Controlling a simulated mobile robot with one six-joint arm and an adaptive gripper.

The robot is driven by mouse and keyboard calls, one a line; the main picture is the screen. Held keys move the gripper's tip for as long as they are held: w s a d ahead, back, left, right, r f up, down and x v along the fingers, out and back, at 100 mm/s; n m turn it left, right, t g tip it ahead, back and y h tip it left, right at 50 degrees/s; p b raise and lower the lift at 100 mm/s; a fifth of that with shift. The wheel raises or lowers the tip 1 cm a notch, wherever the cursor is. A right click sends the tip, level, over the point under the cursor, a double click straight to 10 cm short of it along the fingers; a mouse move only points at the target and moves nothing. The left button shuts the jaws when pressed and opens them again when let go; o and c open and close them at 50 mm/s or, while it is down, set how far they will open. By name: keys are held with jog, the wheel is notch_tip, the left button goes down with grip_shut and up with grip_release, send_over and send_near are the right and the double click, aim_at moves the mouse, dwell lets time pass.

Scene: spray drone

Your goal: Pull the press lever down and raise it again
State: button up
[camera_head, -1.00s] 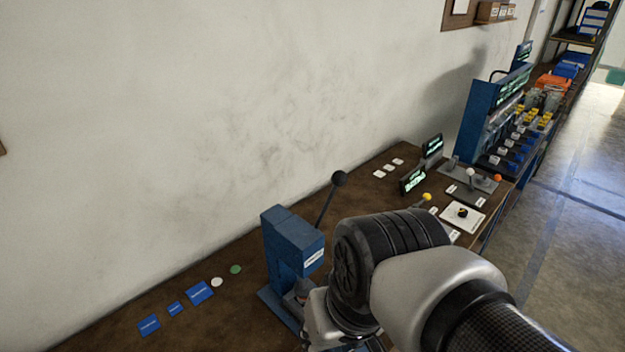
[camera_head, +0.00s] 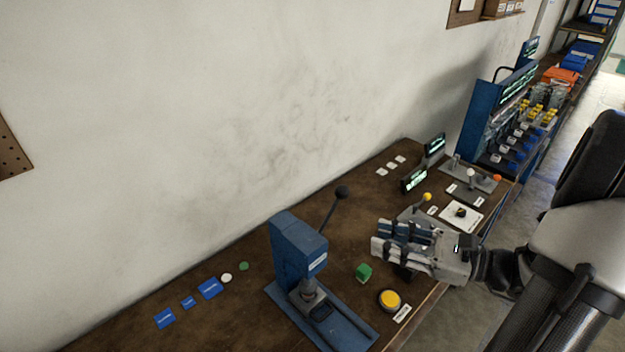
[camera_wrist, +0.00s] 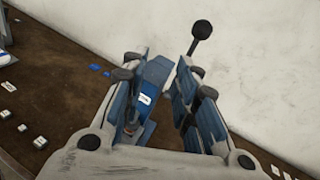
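The blue press (camera_head: 297,250) stands on the brown bench, and its base plate (camera_head: 348,330) runs toward the front edge. Its lever, a thin rod with a black ball knob (camera_head: 342,192), slants up to the right from the press head. My gripper (camera_head: 378,238) is to the right of the press, above the bench, with its fingers pointing left toward it. In the wrist view my gripper (camera_wrist: 160,80) is open and empty. The press (camera_wrist: 152,78) shows between the fingers, and the knob (camera_wrist: 202,29) is above the right finger, apart from it.
Blue cards (camera_head: 209,289) lie to the left. Small displays (camera_head: 413,180) and a blue rack (camera_head: 490,115) stand farther back. The wall is behind the bench.

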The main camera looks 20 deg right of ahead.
aim_at(336, 201)
jog(key=d+m+t+h, duration=0.2)
jog(key=d+m+t, duration=0.1)
jog(key=d, duration=0.1)
jog(key=shift+g, duration=0.3)
jog(key=x, duration=1.6)
jog(key=shift+w+a+r, duration=0.1)
jog(key=shift+w+a, duration=0.1)
jog(key=shift+a, duration=0.05)
jog(key=shift+c, duration=0.3)
grip_shut()
jog(key=shift+r, duration=0.1)
